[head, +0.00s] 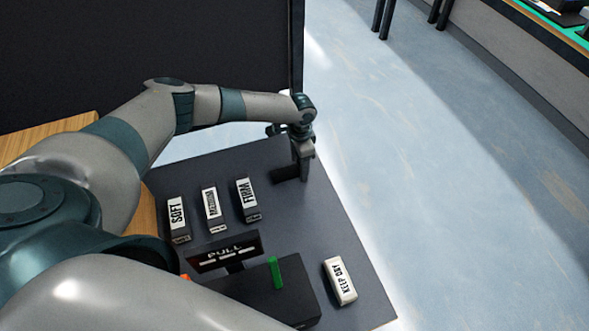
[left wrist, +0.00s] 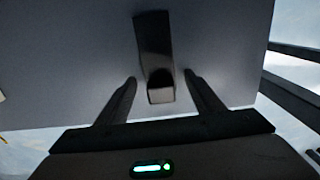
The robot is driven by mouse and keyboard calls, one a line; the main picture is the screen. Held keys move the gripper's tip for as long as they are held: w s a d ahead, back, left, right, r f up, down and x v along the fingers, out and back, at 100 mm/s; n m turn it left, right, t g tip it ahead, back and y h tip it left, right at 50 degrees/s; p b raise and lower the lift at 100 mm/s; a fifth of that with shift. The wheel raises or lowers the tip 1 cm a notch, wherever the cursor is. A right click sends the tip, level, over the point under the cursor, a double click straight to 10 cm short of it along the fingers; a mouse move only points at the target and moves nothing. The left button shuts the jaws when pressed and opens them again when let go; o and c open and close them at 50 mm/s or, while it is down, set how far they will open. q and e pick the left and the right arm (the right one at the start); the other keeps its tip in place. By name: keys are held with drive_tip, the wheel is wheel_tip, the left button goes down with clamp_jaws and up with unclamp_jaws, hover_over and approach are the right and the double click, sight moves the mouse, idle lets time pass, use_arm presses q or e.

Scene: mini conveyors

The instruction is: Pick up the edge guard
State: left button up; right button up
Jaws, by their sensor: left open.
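A dark, narrow piece, which I take to be the edge guard (head: 286,173), lies on the dark tabletop near its far edge. In the left wrist view the edge guard (left wrist: 152,35) is a black bar with a paler near end. My left gripper (head: 304,176) points down right beside it. The left wrist view shows the open fingers (left wrist: 160,78) on either side of its near end, with gaps to both. The gripper hides part of the piece in the head view. My right gripper is out of view.
Blocks marked SOFT (head: 177,217), MEDIUM (head: 213,208) and FIRM (head: 247,199) stand in a row left of the gripper. Nearer are a PULL sign (head: 224,250), a dark box with a green piece (head: 275,273) and a white KEEP DRY block (head: 340,281).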

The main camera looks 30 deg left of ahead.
use_arm(q)
drive_tip(key=shift+c, duration=1.3)
drive_tip(key=c, duration=0.9)
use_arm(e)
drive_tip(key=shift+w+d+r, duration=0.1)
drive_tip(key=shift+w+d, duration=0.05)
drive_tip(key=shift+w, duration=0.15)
use_arm(q)
drive_tip(key=shift+r, duration=0.1)
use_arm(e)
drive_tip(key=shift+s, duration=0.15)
